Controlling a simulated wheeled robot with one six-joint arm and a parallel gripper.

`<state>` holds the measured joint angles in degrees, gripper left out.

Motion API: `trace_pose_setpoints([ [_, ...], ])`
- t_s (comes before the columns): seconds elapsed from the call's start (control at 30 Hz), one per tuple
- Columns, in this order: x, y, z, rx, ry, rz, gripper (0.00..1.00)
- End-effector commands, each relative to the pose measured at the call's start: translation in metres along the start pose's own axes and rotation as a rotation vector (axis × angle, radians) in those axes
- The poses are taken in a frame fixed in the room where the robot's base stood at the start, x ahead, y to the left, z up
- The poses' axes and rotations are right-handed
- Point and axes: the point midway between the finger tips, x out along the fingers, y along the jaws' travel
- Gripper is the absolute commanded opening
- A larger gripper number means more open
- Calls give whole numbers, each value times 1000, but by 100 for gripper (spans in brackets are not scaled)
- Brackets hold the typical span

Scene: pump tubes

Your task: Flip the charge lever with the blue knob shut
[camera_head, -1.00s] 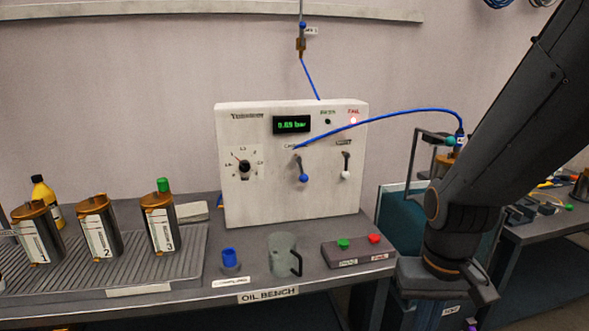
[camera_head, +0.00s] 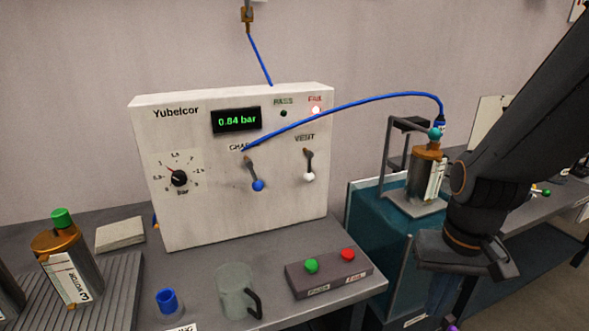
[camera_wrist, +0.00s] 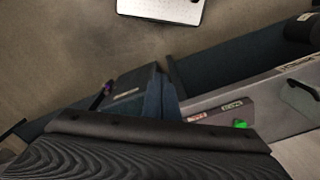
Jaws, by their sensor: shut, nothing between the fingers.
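The charge lever with the blue knob (camera_head: 258,185) is on the front of the white test panel (camera_head: 200,215), below the display. It points down and slightly right from its pivot. The blue hose passes close to the top of the charge label, partly covering it. My gripper (camera_wrist: 160,130) shows as a dark ridged shape along the bottom of the wrist view, shut and empty. In the head view my arm hangs at the right, well apart from the lever, and the fingertips are not clear there.
A vent lever with a white knob (camera_head: 309,177) hangs right of the charge lever. The display (camera_head: 237,120) reads 0.84 bar and the fail lamp (camera_head: 315,109) glows. A grey mug (camera_head: 234,290), blue cup (camera_head: 168,301) and button box (camera_head: 328,272) stand before the panel. A caged canister (camera_head: 425,175) stands right.

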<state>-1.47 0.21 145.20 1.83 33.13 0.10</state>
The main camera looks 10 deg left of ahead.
Motion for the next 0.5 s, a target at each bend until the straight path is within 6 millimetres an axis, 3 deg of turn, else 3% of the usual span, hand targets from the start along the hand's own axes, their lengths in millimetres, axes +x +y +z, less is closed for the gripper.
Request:
trace_pose_setpoints([
  [0.17, -52, -84, -83, -54, 149, -100, 0],
  [0.3, -110, -176, -143, -84, 276, -224, 0],
  [0.4, -145, -232, -167, -102, 339, -302, 0],
  [0.5, -170, -271, -180, -112, 376, -359, 0],
])
